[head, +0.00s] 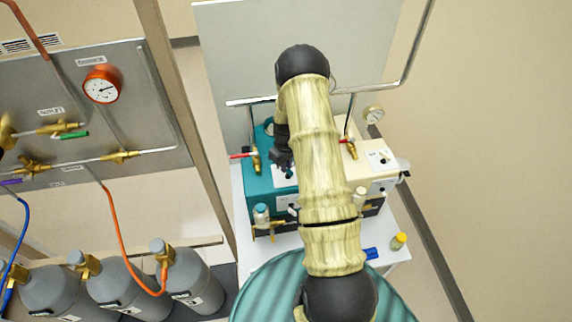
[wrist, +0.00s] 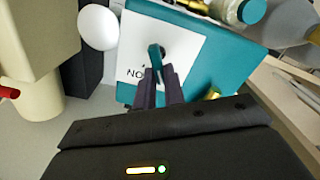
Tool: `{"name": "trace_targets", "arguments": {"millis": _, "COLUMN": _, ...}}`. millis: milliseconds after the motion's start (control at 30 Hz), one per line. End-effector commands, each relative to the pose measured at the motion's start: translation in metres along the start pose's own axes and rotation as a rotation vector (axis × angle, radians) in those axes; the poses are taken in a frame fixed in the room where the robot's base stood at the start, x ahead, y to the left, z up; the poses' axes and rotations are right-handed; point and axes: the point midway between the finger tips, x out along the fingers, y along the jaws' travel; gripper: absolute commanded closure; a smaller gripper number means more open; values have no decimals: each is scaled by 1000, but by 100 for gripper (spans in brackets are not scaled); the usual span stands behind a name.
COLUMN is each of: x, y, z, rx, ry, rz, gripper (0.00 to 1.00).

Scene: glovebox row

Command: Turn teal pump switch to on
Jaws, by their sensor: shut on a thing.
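The teal pump (head: 262,182) stands on a white table in the head view, left of a cream pump. In the wrist view its teal casing (wrist: 222,62) carries a white label plate (wrist: 185,45) with upside-down lettering that seems to include "ON". A small dark teal switch lever (wrist: 154,52) stands up from that plate. My gripper (wrist: 161,72) is shut on the lever, with its two dark fingers close on either side of it. In the head view my gripper (head: 284,155) is over the teal pump, and my arm hides part of both pumps. The switch's exact setting is unclear.
The cream pump (head: 378,172) stands close on the right. Pipes with a red-handled valve (head: 243,155) and a gauge (head: 373,113) rise behind the pumps. Grey gas cylinders (head: 125,283) stand at lower left.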

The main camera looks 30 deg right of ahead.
Motion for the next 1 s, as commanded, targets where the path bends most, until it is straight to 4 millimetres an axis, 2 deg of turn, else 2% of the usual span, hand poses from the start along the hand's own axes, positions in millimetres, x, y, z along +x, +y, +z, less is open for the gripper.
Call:
{"name": "trace_targets", "arguments": {"millis": 367, "x": 2, "y": 2, "z": 0, "rx": 81, "ry": 1, "rz": 2, "gripper": 100}}
{"name": "trace_targets", "arguments": {"millis": 1000, "x": 1, "y": 7, "z": 1, "rx": 472, "ry": 2, "rz": 3, "gripper": 100}}
